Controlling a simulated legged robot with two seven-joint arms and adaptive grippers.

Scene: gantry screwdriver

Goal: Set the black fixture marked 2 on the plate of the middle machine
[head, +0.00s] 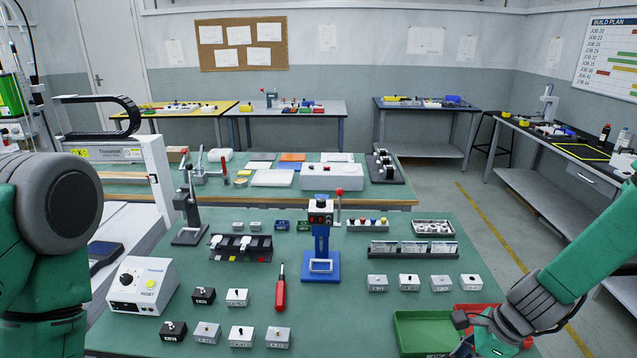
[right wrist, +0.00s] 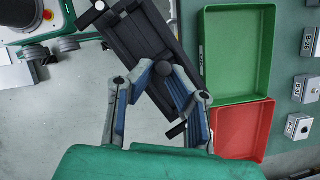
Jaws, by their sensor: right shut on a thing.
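My right gripper (right wrist: 165,72) is shut on a long black fixture (right wrist: 142,38). The fixture is tilted in the right wrist view and runs out of the top edge; I cannot read a number on it. It is seen over grey floor, left of the green tray. In the head view my right gripper (head: 482,338) is low at the right, by the trays, and the fixture there is mostly hidden or cut off. A white gantry machine (head: 104,152) stands at the left, partly covered by my left arm. I cannot tell which machine is the middle one. My left gripper is out of view.
A green tray (head: 424,318) and a red tray (head: 462,309) lie at the bench's near right corner. The green bench (head: 350,335) carries several small switch boxes, a red screwdriver (head: 280,288), a blue press stand (head: 321,265) and a white control box (head: 142,285).

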